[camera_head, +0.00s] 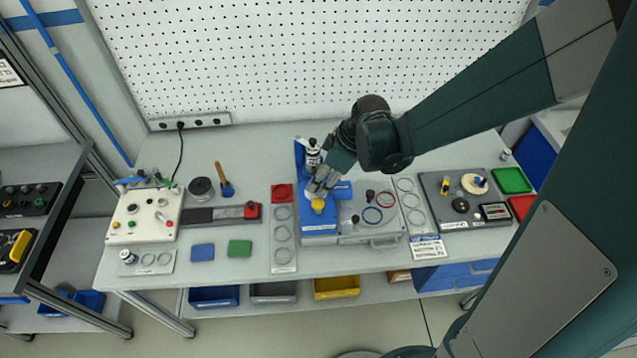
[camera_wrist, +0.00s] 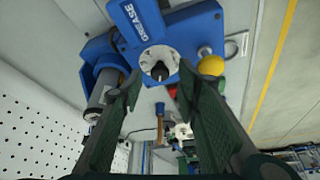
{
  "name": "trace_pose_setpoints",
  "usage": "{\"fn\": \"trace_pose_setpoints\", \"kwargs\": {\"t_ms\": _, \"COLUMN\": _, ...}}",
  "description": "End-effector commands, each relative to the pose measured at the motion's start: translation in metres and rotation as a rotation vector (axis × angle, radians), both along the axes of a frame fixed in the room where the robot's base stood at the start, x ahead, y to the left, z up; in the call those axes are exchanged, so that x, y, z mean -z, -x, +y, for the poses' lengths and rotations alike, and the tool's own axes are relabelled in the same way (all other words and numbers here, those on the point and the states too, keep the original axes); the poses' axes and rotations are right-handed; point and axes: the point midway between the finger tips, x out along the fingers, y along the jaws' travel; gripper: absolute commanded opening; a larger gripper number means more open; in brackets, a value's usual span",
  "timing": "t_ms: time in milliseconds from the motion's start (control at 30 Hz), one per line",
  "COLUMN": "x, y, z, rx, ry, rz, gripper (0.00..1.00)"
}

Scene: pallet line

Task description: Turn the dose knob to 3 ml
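The blue grease dispenser (camera_head: 318,228) stands near the middle of the bench; it also shows in the wrist view (camera_wrist: 185,35) with the word GREASE. In the wrist view its dose knob (camera_wrist: 159,71) is a dark knob on a round white dial (camera_wrist: 147,58). The dial's marks are too small to read, so the setting cannot be told. My gripper (camera_head: 318,187) is at the dispenser, and it hides the knob in the head view. In the wrist view my gripper (camera_wrist: 159,80) is open, one finger on each side of the knob. Contact cannot be told.
A yellow button (camera_wrist: 210,65) sits close to the right finger; it shows in the head view (camera_head: 318,205) too. A dark and white canister (camera_wrist: 104,94) is mounted at the dispenser's other side. A grey plate with rings (camera_head: 372,235) lies right of the dispenser, a ring strip (camera_head: 283,250) left.

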Motion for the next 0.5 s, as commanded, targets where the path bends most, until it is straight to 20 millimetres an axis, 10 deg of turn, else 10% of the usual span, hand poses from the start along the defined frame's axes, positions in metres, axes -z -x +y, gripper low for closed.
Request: {"fn": "trace_pose_setpoints", "kwargs": {"t_ms": 500, "x": 0.018, "y": -0.003, "z": 0.007, "rx": -0.001, "ry": 0.0, "rz": 0.0, "gripper": 0.32}}
